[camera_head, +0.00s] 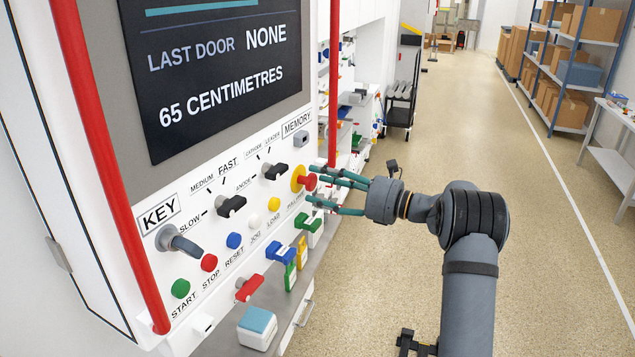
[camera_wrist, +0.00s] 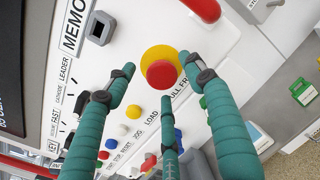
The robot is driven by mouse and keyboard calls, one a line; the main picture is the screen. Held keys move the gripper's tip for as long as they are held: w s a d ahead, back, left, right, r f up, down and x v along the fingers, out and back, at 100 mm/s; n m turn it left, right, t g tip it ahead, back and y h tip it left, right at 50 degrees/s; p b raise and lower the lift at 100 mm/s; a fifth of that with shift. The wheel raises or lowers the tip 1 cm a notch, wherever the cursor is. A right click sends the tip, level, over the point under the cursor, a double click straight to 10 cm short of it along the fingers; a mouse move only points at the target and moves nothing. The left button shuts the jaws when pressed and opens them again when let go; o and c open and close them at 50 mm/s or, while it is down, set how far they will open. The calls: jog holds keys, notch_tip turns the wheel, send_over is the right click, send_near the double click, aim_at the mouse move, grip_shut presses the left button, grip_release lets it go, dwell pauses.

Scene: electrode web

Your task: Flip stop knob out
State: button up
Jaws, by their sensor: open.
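The stop knob is a red mushroom-shaped knob (camera_head: 308,182) on a yellow round base (camera_head: 296,177), at the right end of the white control panel. In the wrist view the red knob (camera_wrist: 162,75) sits in front of its yellow base (camera_wrist: 158,56). My gripper (camera_head: 320,187) has teal fingers reaching toward the panel from the right. In the wrist view the open gripper (camera_wrist: 160,80) has two fingers on either side of the knob and a third below it. The fingers look spread and apart from the knob; exact contact cannot be told.
The panel holds a key switch (camera_head: 178,243), black selector knobs (camera_head: 231,206) and green, red, blue, white and yellow buttons. A red vertical rail (camera_head: 335,85) stands just behind the stop knob. Below are coloured clamps and a grey ledge. The aisle floor (camera_head: 460,130) at right is open.

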aim_at(314, 181)
jog(key=v, duration=1)
jog(key=shift+d, duration=0.25)
jog(key=p+x, duration=0.1)
jog(key=x, duration=1.2)
jog(key=shift+a+r, duration=0.15)
jog(key=shift+a, duration=0.2)
jog(key=shift+s+d+f+b, duration=0.1)
jog(key=shift+d+f+b, duration=0.2)
jog(key=shift+d+b, duration=0.2)
jog(key=shift+s+d+r, duration=0.2)
jog(key=shift+s+d, duration=0.15)
jog(key=shift+d, duration=0.25)
jog(key=shift+a, duration=0.15)
